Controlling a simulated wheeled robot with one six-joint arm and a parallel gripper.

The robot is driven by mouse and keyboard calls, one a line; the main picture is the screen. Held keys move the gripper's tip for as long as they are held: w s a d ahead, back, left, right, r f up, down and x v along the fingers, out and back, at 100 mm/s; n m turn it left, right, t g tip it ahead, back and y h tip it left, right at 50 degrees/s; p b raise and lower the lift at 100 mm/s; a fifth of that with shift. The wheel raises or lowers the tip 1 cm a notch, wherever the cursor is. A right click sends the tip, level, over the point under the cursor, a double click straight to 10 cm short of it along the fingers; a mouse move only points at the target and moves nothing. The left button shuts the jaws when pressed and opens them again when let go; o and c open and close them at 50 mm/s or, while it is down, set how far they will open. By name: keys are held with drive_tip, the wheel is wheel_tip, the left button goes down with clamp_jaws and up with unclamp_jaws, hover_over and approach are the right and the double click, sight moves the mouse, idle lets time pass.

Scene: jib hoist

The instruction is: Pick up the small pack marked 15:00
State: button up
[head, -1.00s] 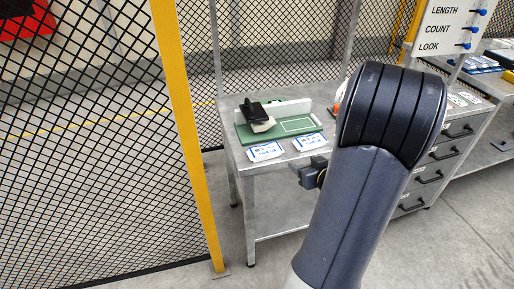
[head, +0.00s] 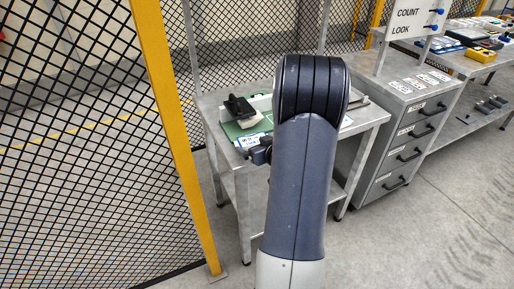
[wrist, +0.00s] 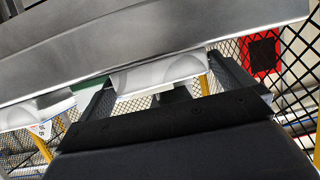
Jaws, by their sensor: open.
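I cannot make out a pack marked 15:00 in either view. In the head view my arm hides much of the small metal table (head: 375,115). My gripper (head: 260,152) shows only partly at the table's front edge, left of my arm. In the wrist view my gripper (wrist: 165,82) has its two dark fingers apart, with nothing held. A white rounded thing (wrist: 160,72) shows beyond and between the fingers; I cannot tell what it is. Another white piece (wrist: 25,115) at the left has a small label (wrist: 42,128) too small to read.
A green mat (head: 232,131) on the table bears a black device (head: 238,106); a blue-and-white card (head: 248,140) lies in front. A yellow post (head: 172,130) and mesh fence (head: 80,170) stand left. A drawer cabinet (head: 400,150) stands right. The floor at front right is clear.

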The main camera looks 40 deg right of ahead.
drive_tip(key=shift+c, duration=0.4)
drive_tip(key=c, duration=0.4)
